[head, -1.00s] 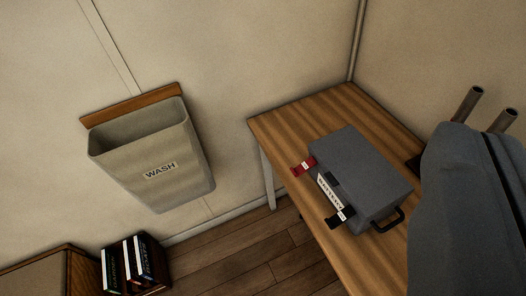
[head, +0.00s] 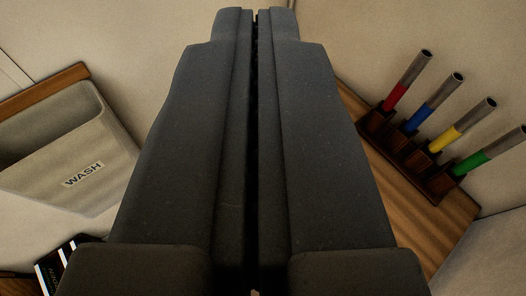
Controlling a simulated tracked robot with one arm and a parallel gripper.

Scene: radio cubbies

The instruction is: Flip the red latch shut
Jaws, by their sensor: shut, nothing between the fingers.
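My gripper (head: 255,12) fills the middle of the head view, its two dark fingers shut together with nothing between them. The red latch and the grey case that carries it are not visible now; my gripper covers the middle of the view. Part of the wooden table (head: 450,222) shows to the right of my gripper. I cannot tell how far the fingertips are from the case or the latch.
On the table's right part stands a wooden rack (head: 442,185) with several metal tubes banded red, blue, yellow and green. A beige bin marked WASH (head: 75,150) hangs on the wall at left. Dark books (head: 62,268) sit at the lower left.

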